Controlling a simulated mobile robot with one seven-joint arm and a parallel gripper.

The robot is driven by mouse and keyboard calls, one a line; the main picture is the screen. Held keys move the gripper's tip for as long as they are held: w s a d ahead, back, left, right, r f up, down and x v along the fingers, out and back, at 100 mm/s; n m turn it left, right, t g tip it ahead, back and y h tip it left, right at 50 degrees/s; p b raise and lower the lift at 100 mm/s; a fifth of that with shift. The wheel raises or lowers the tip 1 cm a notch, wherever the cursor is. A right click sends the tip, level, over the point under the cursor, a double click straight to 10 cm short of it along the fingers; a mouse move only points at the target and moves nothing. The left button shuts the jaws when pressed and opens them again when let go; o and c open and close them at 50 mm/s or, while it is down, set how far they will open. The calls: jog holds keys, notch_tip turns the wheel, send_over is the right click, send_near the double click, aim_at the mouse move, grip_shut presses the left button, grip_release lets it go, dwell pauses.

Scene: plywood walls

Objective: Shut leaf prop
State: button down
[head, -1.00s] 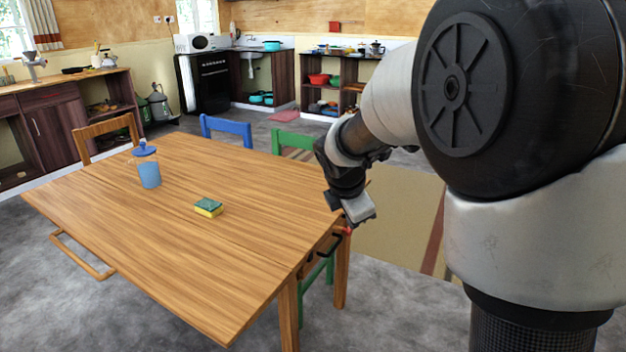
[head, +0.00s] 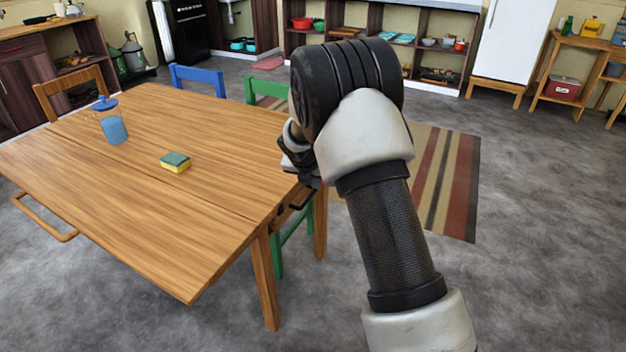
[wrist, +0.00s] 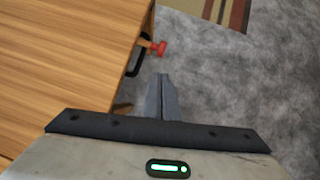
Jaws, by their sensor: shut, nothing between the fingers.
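A dark bracket with a red knob (wrist: 158,48), which looks like the leaf prop, sticks out from the table's edge in the wrist view. In the head view a dark piece of it (head: 301,201) shows under the table's right edge; the red end is not clear there. My gripper (wrist: 161,78) is shut and empty, its fingertips just short of the red knob in the wrist picture, beside the table edge. In the head view my arm mostly hides the gripper. The wooden table (head: 215,125) has a front leaf (head: 130,225) that lies level, with a seam behind it.
A sponge (head: 175,162) and a blue-lidded jug (head: 110,122) stand on the table. A green chair (head: 268,90) and a blue chair (head: 197,78) are at its far side. A striped rug (head: 440,180) lies right of my arm. Grey floor is clear at front right.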

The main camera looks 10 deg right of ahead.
jog(key=w+f, duration=0.1)
jog(key=w+d+f, duration=0.1)
jog(key=w+d+f+b, duration=0.1)
jog(key=w, duration=0.1)
jog(key=shift+w+f, duration=0.1)
jog(key=shift+f, duration=0.05)
